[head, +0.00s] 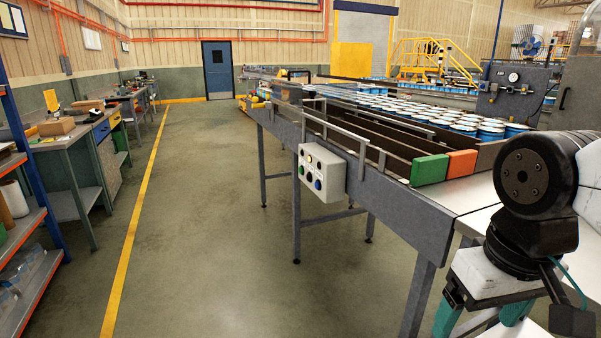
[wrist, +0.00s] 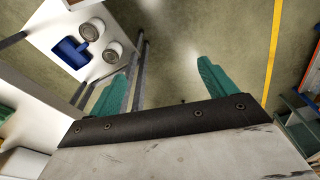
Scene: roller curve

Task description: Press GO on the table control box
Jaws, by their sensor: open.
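The control box (head: 321,172) is a pale grey box fixed to the near side of the conveyor table (head: 385,200). Its face carries several small round buttons, including green, yellow, blue and dark ones. Their labels are too small to read, so I cannot tell which is GO. My gripper (head: 481,318) hangs at the lower right of the head view, well to the right of the box and apart from it. Its teal fingers are spread and empty; they also show in the wrist view (wrist: 161,72). The control box does not show in the wrist view.
Green (head: 429,170) and orange (head: 461,163) blocks close the conveyor lane ends. Many blue-and-white cans (head: 465,127) stand behind. A white surface (wrist: 70,22) holds two round containers and a blue item. Open floor (head: 215,200) lies left of the table, with shelving (head: 30,270) at far left.

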